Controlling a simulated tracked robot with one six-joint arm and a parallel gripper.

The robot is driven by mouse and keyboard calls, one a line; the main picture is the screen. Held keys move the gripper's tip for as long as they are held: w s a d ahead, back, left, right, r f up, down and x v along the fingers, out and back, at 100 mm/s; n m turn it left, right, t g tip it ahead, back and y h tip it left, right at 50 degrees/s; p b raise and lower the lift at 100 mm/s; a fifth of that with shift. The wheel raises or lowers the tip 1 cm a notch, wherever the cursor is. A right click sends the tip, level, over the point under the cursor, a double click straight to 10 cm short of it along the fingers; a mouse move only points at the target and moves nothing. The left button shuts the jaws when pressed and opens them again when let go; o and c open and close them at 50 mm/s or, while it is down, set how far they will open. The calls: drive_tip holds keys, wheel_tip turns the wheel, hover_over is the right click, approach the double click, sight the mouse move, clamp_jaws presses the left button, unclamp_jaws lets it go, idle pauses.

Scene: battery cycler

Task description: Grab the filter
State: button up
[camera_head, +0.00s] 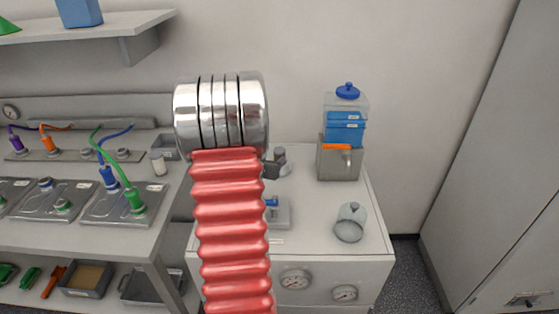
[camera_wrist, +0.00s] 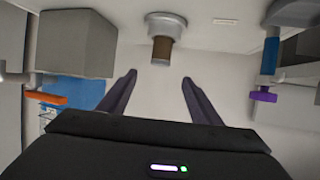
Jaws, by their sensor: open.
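The wrist view appears upside down. In it, a short brown cylinder on a round grey base (camera_wrist: 164,38) stands at the top centre; it may be the filter, but I cannot tell for sure. My gripper (camera_wrist: 158,79) is open, with two dark fingers apart and nothing between them. The brown cylinder lies ahead of the fingertips, roughly in line with the gap and not touching. In the head view my red ribbed arm with its metal end hides the gripper. A grey object (camera_head: 279,162) shows partly behind it on the white cabinet, perhaps the same thing.
A grey box with blue contents and an orange bar (camera_head: 338,162) stands right on the white cabinet (camera_head: 340,262). A glass dome (camera_head: 350,223) sits in front. Connectors with cables (camera_head: 134,200) crowd the left bench. A shelf (camera_head: 120,23) hangs upper left.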

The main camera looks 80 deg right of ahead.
sight(278, 153)
drive_tip(key=shift+x, duration=4.2)
drive_tip(key=shift+f, duration=0.15)
drive_tip(key=shift+x, duration=2.55)
drive_tip(key=shift+f, duration=0.15)
drive_tip(key=shift+c, duration=0.6)
drive_tip(key=c, duration=1)
wheel_tip(278, 153, up, 10)
drive_tip(key=shift+r, duration=0.1)
